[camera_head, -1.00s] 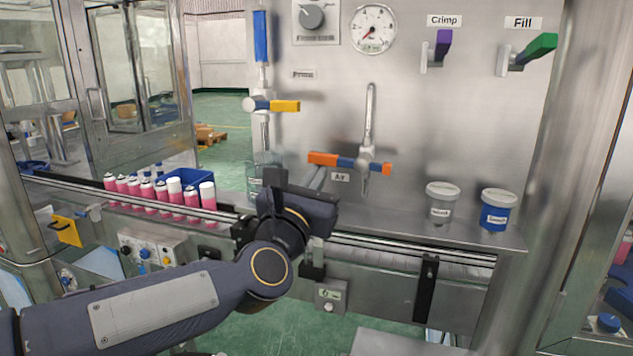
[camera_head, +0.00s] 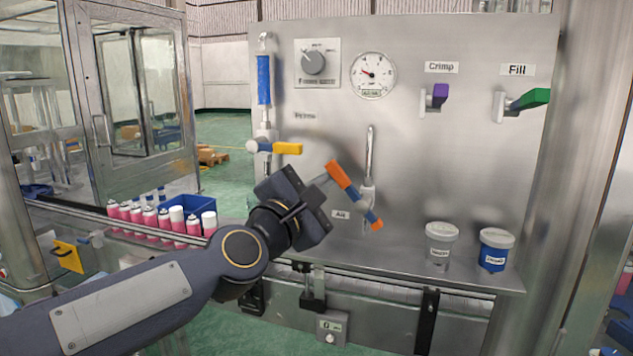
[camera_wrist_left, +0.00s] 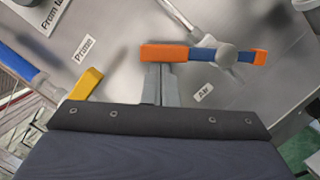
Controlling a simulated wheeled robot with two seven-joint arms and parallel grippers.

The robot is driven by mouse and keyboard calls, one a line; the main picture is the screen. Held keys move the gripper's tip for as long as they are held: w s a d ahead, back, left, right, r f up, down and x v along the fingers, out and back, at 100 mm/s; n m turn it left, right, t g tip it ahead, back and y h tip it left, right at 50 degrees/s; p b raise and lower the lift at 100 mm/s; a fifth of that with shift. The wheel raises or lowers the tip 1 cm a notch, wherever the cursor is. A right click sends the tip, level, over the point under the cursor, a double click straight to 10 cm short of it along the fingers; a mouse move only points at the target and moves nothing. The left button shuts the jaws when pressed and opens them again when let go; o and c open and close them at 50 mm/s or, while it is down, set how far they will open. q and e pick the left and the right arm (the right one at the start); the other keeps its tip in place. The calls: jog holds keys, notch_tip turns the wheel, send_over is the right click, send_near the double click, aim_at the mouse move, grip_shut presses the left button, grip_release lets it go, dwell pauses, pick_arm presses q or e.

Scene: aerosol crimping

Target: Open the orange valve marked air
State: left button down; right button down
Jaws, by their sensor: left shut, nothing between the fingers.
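The air valve has a lever with a long orange end (camera_head: 340,174), a blue middle and a short orange end (camera_head: 375,223). In the head view the lever slants from upper left to lower right, above and right of the "Air" label (camera_head: 341,214). My left gripper (camera_head: 324,181) is shut and empty, its fingertips at the long orange end from the left. In the left wrist view the shut fingers (camera_wrist_left: 160,72) sit against or just under the orange end (camera_wrist_left: 164,52); I cannot tell if they touch. My right gripper is not in view.
A yellow-handled valve (camera_head: 287,149) sits close above my left gripper. A gauge (camera_head: 373,73), a purple Crimp lever (camera_head: 439,96) and a green Fill lever (camera_head: 530,100) are on the panel. Two jars (camera_head: 441,245) stand on the ledge. Pink cans (camera_head: 178,220) stand at left.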

pick_arm(q)
jog(key=shift+s+d+r+m+g+p, duration=0.25)
jog(key=shift+d+r+m+p, duration=0.3)
jog(key=shift+m+p, duration=0.45)
jog(key=shift+s+d+r+m+g+p, duration=0.1)
jog(key=shift+d+r+m+g+p, duration=0.1)
jog(key=shift+d+r+m+p, duration=0.75)
jog(key=shift+s+d+r+m+g+p, duration=0.1)
jog(key=shift+s+d+m+g+p, duration=0.15)
jog(key=shift+m+p, duration=0.8)
jog(key=shift+n+p, duration=0.4)
